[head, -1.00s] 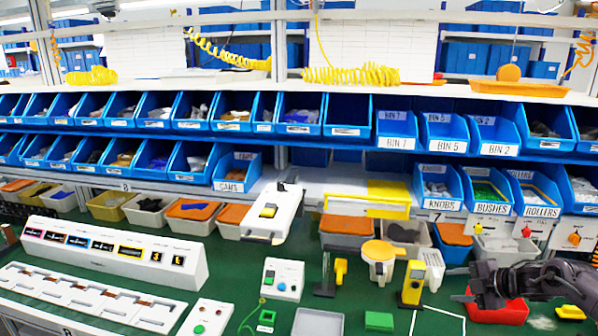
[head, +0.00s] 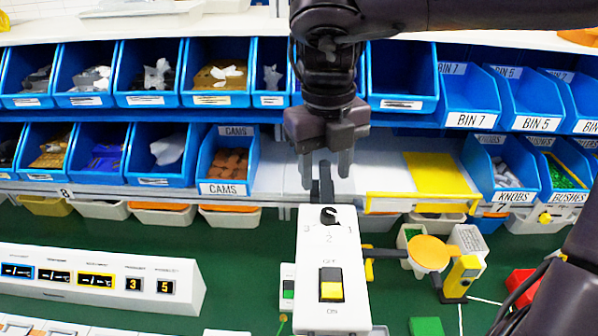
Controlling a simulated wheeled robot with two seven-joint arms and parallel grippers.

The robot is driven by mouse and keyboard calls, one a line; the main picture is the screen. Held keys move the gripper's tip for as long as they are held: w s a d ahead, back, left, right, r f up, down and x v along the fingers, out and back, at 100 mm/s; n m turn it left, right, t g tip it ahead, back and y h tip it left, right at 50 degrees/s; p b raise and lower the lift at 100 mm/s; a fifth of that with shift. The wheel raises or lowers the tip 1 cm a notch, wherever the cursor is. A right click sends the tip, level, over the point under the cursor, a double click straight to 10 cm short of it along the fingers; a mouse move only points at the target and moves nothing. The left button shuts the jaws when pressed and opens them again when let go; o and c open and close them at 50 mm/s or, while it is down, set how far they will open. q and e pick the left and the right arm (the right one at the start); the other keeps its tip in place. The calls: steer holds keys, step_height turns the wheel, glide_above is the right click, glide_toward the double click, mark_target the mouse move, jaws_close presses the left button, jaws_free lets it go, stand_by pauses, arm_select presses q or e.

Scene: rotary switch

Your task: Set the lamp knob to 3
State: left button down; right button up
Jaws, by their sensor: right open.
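The white lamp box (head: 330,262) stands upright in the middle of the head view. Its small black knob (head: 328,216) is near the top of the face, with 3 printed to its left, 2 below it and 1 to its right. I cannot tell for sure which number the knob points at. A black and yellow rocker switch (head: 331,284) sits lower on the box. My right gripper (head: 326,174) is open, fingers pointing down, just above the knob in the picture. A dark upright piece shows between its fingers; contact is unclear. My left gripper is out of view.
Blue bins line the shelves behind, including the CAMS bin (head: 228,162) and KNOBS bin (head: 502,172). A white display panel (head: 100,278) lies at left. A yellow device (head: 461,278) and an orange disc (head: 429,252) stand right of the box. Green table shows between.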

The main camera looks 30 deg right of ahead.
mark_target(329, 212)
steer(key=shift+s+f, duration=0.15)
steer(key=shift+s, duration=0.1)
steer(key=f, duration=0.1)
steer(key=s+f+p, duration=0.1)
steer(key=f, duration=0.2)
steer(key=shift+s+d+f+p, duration=0.2)
steer(key=shift+s+f+p, duration=0.05)
steer(key=shift+p, duration=0.15)
steer(key=shift+w+f+p, duration=0.15)
steer(key=shift+w+f, duration=0.1)
steer(key=shift+f, duration=0.45)
steer(key=shift+w+f+p, duration=0.15)
steer(key=shift+w+f, duration=0.1)
steer(key=shift+f, duration=0.45)
steer(key=shift+s, duration=0.1)
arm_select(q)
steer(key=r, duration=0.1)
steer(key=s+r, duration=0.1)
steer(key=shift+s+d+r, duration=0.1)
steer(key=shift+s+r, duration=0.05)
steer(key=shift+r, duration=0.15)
arm_select(e)
steer(key=shift+s+r, duration=0.1)
steer(key=c, duration=1)
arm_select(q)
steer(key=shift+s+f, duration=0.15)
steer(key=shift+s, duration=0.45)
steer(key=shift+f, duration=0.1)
